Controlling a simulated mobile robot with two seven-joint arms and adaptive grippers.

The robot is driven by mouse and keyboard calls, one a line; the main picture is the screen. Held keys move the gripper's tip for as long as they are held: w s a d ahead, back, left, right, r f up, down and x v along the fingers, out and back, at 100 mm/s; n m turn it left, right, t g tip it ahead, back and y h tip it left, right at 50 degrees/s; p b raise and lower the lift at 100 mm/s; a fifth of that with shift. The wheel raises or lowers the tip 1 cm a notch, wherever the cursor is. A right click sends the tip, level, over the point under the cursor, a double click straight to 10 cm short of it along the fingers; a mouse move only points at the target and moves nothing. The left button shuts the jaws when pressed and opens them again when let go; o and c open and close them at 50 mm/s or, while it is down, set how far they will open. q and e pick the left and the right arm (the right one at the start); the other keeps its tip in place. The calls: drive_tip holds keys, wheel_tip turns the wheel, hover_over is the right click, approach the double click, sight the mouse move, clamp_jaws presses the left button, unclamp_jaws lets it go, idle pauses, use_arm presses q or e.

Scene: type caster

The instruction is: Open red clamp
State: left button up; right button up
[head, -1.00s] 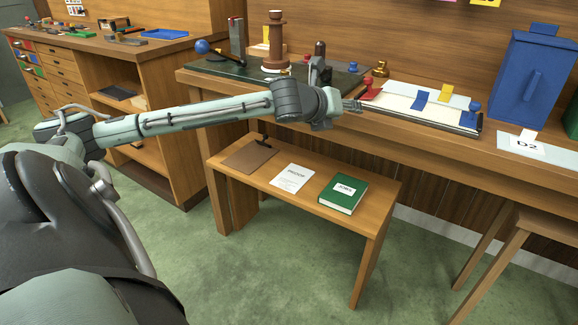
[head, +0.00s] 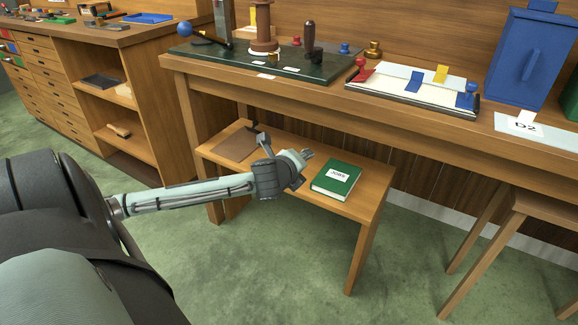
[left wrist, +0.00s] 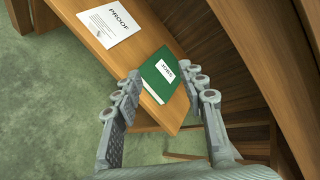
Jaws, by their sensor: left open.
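The red clamp (head: 361,71) is a small red piece with a knob at the left end of a white, dark-edged tray (head: 410,94) on the long workbench. I cannot tell from here whether the clamp is open or closed. My left gripper (head: 306,155) is over the low bench, below and to the left of the clamp and well apart from it. In the left wrist view my left gripper (left wrist: 162,104) is open and empty, with the green book (left wrist: 163,75) beyond its fingers. My right gripper is in neither view.
The low bench (head: 345,208) also holds a brown clipboard (head: 236,144) and a PROOF sheet (left wrist: 110,22). A blue box (head: 527,58) stands right; a dark green board (head: 230,55) lies left.

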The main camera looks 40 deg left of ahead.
use_arm(q)
drive_tip(key=shift+n+g+y, duration=0.3)
drive_tip(key=shift+n+y, duration=0.1)
drive_tip(key=shift+n, duration=0.4)
drive_tip(key=shift+s+a+f, duration=0.35)
drive_tip(key=shift+s+f, duration=0.25)
drive_tip(key=shift+f, duration=0.15)
drive_tip(key=shift+s+a+f, duration=0.35)
drive_tip(key=shift+s+f, duration=0.25)
drive_tip(key=shift+f, duration=0.15)
drive_tip(key=shift+c, duration=0.2)
